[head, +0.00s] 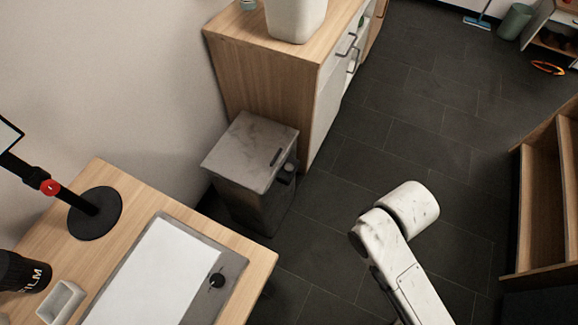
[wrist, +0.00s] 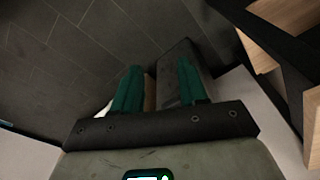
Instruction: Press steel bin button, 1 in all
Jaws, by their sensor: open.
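The steel bin (head: 250,190) stands on the floor between the desk and the wooden cabinet, in the head view. Its lid is pale and marbled, with a dark slot-like mark near the right edge. A small rounded part (head: 288,168), possibly the button, shows on its right side. My gripper (wrist: 159,66) is open, with two green fingers apart and nothing seen held between them. A grey box-like shape (wrist: 174,55) beyond the fingers may be the bin; I cannot tell. My gripper's jaws do not show in the head view, where my white arm is right of the bin.
The desk (head: 262,257) with a paper pad, a lamp base (head: 95,213) and a small tray (head: 61,302) is at lower left. The wooden cabinet (head: 255,75) stands behind the bin. A wooden shelf (head: 540,190) is at right. Dark tiled floor (head: 400,110) between is clear.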

